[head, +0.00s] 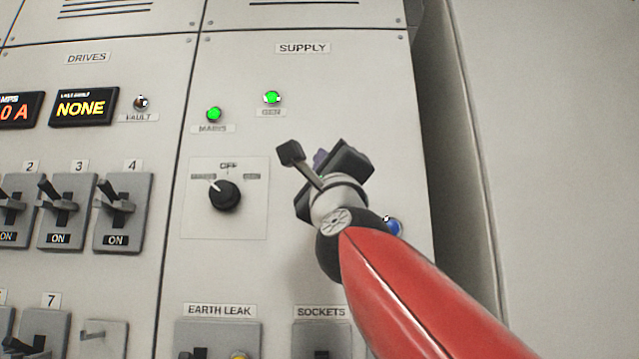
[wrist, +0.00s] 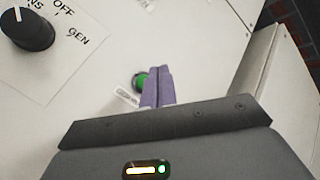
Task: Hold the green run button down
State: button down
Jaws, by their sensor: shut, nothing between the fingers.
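The green run button (wrist: 140,81) shows in the wrist view as a round green piece on the pale panel, with a small label below it. My gripper (wrist: 160,72) has its two purple fingers shut together with nothing between them. The fingertips overlap the right side of the button in this view and hide part of it. I cannot tell whether they touch it or stop short. In the head view my gripper (head: 320,158) is in front of the SUPPLY panel, and my wrist hides the button there.
The black selector knob (head: 225,195) is left of my gripper, also in the wrist view (wrist: 27,32). Lit green MAINS (head: 214,114) and GEN (head: 272,97) lamps are above. A blue button (head: 393,227) is beside my wrist. Breaker switches (head: 125,212) line the left panel.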

jog(key=shift+w+d, duration=0.1)
jog(key=shift+w, duration=1.75)
jog(key=shift+w, duration=0.1)
dwell(0.5)
jog(key=shift+w, duration=0.3)
jog(key=shift+w, duration=0.55)
dwell(0.7)
jog(key=shift+s, duration=0.15)
dwell(0.3)
jog(key=shift+s, duration=0.8)
jog(key=s, duration=0.5)
